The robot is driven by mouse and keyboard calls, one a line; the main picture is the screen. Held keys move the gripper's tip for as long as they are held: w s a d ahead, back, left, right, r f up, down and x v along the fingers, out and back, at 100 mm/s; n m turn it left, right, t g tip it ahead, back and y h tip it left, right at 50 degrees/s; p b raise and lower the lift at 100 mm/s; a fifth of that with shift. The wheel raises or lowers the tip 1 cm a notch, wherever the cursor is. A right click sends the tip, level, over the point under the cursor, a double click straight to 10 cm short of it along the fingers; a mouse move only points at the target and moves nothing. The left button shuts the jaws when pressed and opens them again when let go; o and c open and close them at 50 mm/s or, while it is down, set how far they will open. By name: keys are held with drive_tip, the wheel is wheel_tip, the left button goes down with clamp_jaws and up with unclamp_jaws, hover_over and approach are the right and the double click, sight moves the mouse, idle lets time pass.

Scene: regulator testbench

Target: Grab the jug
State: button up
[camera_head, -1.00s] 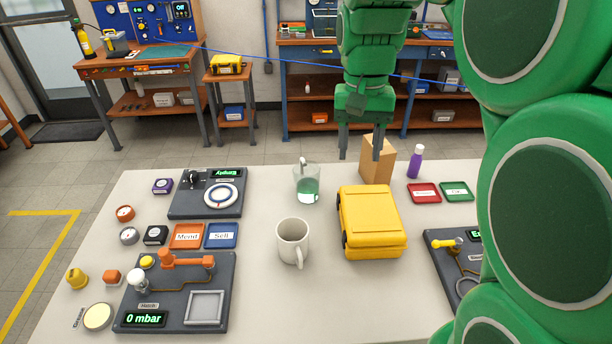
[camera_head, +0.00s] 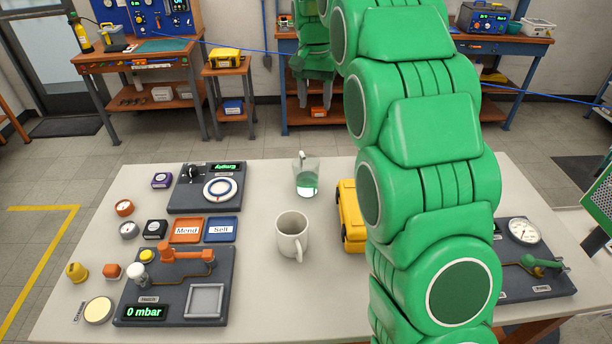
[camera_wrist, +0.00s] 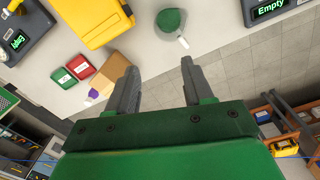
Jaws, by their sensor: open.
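The jug (camera_head: 306,178) is a clear glass vessel with green liquid in it. It stands upright near the far edge of the white table in the head view, with its handle toward the far side. It also shows in the wrist view (camera_wrist: 170,22), beyond the fingertips, with its pale handle toward me. My gripper (camera_head: 314,97) is open and empty, beyond the table's far edge in the head view, apart from the jug. In the wrist view its two fingers (camera_wrist: 158,70) are spread with nothing between them.
A white mug (camera_head: 292,236) stands nearer than the jug. A yellow case (camera_head: 349,218) is partly hidden by my arm. In the wrist view a cardboard box (camera_wrist: 112,70) sits close by the left finger. Test panels (camera_head: 205,188) fill the table's left side.

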hover_over(302, 161)
drive_tip(key=w+d, duration=0.1)
drive_tip(key=w, duration=0.1)
wheel_tip(302, 161, down, 2)
drive_tip(key=shift+w+f, duration=0.55)
drive_tip(key=shift+w, duration=0.2)
drive_tip(key=shift+m, duration=0.3)
drive_tip(key=f, duration=1.3)
drive_tip(key=shift+s+a+f, duration=0.1)
drive_tip(key=shift+a+f, duration=0.1)
drive_tip(key=shift+a, duration=0.05)
drive_tip(key=shift+w+a+f, duration=0.1)
drive_tip(key=shift+w+f, duration=0.05)
drive_tip(key=shift+f, duration=2.1)
drive_tip(key=shift+w+a+f, duration=0.1)
drive_tip(key=shift+w+f, duration=0.05)
drive_tip(key=shift+f, duration=2.05)
clamp_jaws()
